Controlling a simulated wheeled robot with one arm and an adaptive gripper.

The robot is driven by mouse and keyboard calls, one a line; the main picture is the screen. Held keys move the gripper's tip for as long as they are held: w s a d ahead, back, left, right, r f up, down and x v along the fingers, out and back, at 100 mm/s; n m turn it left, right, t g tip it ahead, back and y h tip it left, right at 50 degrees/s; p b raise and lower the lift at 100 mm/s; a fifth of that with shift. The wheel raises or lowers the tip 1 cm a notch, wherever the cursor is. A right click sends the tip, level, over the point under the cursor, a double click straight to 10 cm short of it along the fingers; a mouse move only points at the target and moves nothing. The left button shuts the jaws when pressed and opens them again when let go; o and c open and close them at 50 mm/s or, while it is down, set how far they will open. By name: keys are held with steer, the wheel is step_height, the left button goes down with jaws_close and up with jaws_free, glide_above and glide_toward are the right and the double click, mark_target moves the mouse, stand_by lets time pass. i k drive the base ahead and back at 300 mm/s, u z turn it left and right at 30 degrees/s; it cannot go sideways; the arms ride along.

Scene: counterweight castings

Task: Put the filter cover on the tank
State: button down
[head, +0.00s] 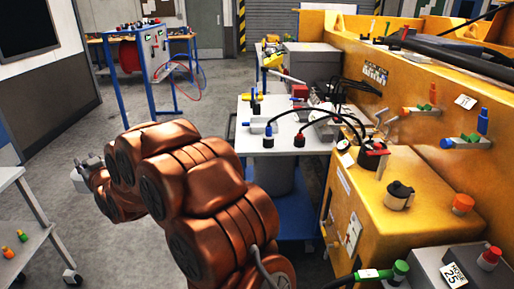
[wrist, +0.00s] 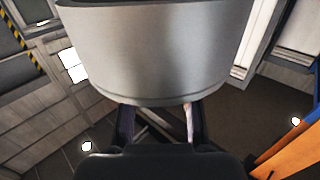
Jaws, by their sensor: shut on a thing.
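A large smooth grey round piece, which looks like the filter cover (wrist: 145,50), fills the top of the wrist view. My gripper (wrist: 158,120) is shut on its lower edge, with one dark finger at each side. In the head view, part of my gripper (head: 85,172) shows at the left beyond my copper-coloured arm, well away from the yellow machine; the cover cannot be made out there. A yellow box (head: 385,225) with fittings on top stands at the right and may be the tank. I cannot tell for certain.
A white table (head: 300,140) with black hoses stands in the middle, with a grey cylinder (head: 268,180) below it. A long yellow casting (head: 415,90) runs along the right. A grey cart (head: 25,235) is at the left. Open floor lies behind my arm.

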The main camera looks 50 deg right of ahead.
mark_target(400, 165)
steer(key=i, duration=0.8)
steer(key=z, duration=1.55)
